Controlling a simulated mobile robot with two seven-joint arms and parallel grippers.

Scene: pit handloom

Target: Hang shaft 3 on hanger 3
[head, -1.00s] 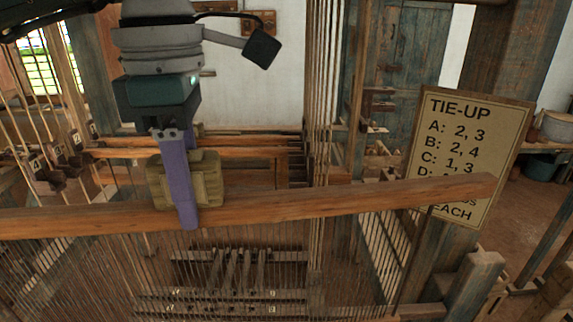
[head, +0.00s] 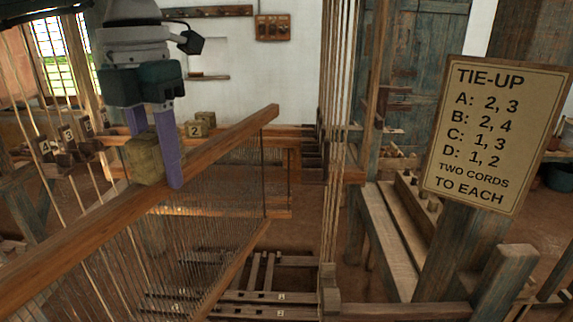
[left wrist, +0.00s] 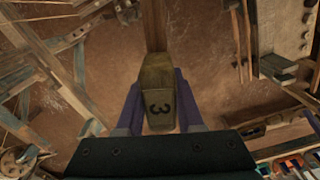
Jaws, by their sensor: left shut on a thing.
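My left gripper (head: 157,166) is shut on the square wooden block (head: 145,160) of a long wooden bar, shaft 3 (head: 222,146). The block shows the number 3 in the left wrist view (left wrist: 159,105), between my two purple fingers. The shaft runs slantwise in the head view, from lower left to upper right, with thin heddle wires hanging below it. Small dark numbered blocks with cords stand at the left; one seems to read 3 (head: 68,135), beside one reading 4 (head: 45,147). I cannot tell whether these are the hangers. My right gripper is out of view.
A block marked 2 (head: 195,130) stands behind the held shaft. Upright cords (head: 335,120) hang right of the shaft's far end. A tie-up sign (head: 492,135) and a wooden bench (head: 385,240) are at the right. Treadles (head: 262,272) lie below.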

